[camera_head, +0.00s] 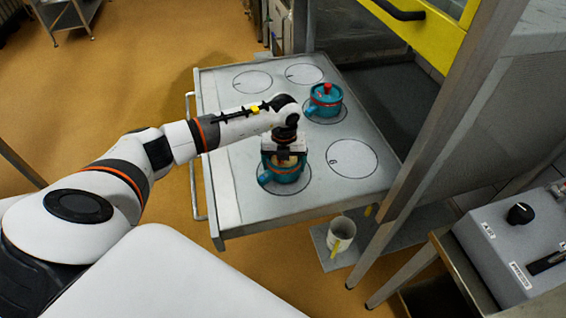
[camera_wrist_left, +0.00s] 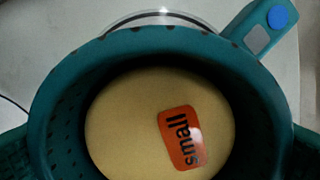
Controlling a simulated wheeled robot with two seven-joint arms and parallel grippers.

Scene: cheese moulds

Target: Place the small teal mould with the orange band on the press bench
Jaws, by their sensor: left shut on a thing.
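A teal mould (camera_head: 283,176) with a side handle is at the front ring mark of the grey-topped bench (camera_head: 235,213). My left gripper (camera_head: 285,156) is above it and shut on it. In the wrist view the mould (camera_wrist_left: 65,90) is seen from above, upright, with its handle at the upper right. I cannot tell whether the mould's base touches the bench top. My right gripper is not in view.
A second teal pot with a red-knobbed lid (camera_head: 324,101) stands on a ring farther back. Other ring marks (camera_head: 352,158) are empty. A pale cup (camera_head: 341,233) stands on a low shelf. A metal post and yellow-framed cabinet (camera_head: 420,25) stand to the right.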

